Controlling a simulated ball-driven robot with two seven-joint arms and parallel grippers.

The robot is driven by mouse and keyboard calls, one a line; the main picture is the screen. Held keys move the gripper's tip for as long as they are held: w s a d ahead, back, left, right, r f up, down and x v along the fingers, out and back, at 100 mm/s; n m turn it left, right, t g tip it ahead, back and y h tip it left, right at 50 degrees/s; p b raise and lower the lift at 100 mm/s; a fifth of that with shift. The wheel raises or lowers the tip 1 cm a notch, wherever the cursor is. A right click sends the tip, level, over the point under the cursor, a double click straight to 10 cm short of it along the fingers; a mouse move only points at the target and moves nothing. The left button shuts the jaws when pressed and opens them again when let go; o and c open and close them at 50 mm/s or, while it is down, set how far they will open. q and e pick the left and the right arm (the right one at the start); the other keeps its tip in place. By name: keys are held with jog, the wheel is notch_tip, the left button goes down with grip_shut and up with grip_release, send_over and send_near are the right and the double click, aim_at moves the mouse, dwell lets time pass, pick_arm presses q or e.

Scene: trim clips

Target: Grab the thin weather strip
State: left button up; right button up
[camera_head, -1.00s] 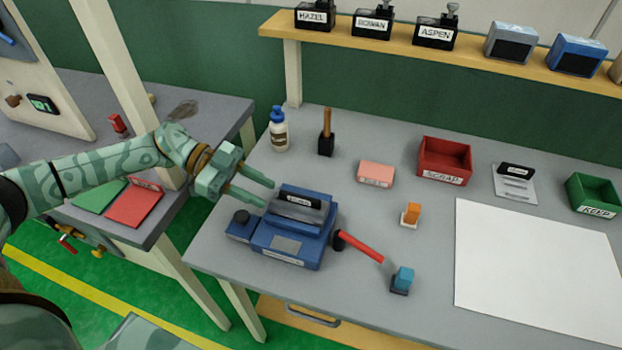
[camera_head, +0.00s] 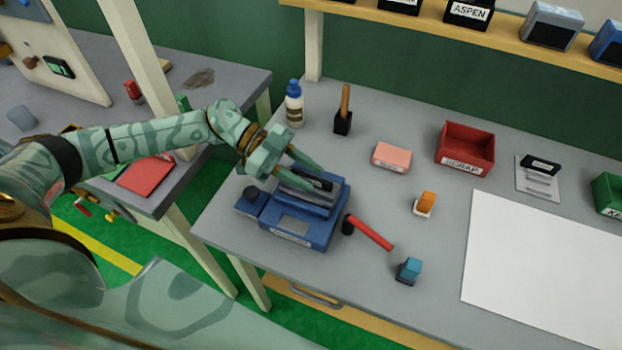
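A blue block-like fixture (camera_head: 322,232) stands on the grey bench, with a grey bar-like piece (camera_head: 307,201) and a small black label on its top. I cannot tell for sure whether that grey piece is the thin weather strip. My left gripper (camera_head: 304,174) is just above the back left of this fixture, its fingers apart and pointing right. Nothing shows held between them. The fingers partly cover the black label, and whether they touch the fixture is unclear. My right gripper is not in view.
A red-handled hammer (camera_head: 372,234) and a teal block (camera_head: 408,271) lie right of the fixture. A bottle (camera_head: 294,104), a pink block (camera_head: 391,157), an orange piece (camera_head: 425,203), a red scrap bin (camera_head: 466,150) and a white sheet (camera_head: 545,270) are also on the bench.

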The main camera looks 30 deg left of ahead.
pick_arm(q)
grip_shut()
jog(key=shift+r, duration=0.1)
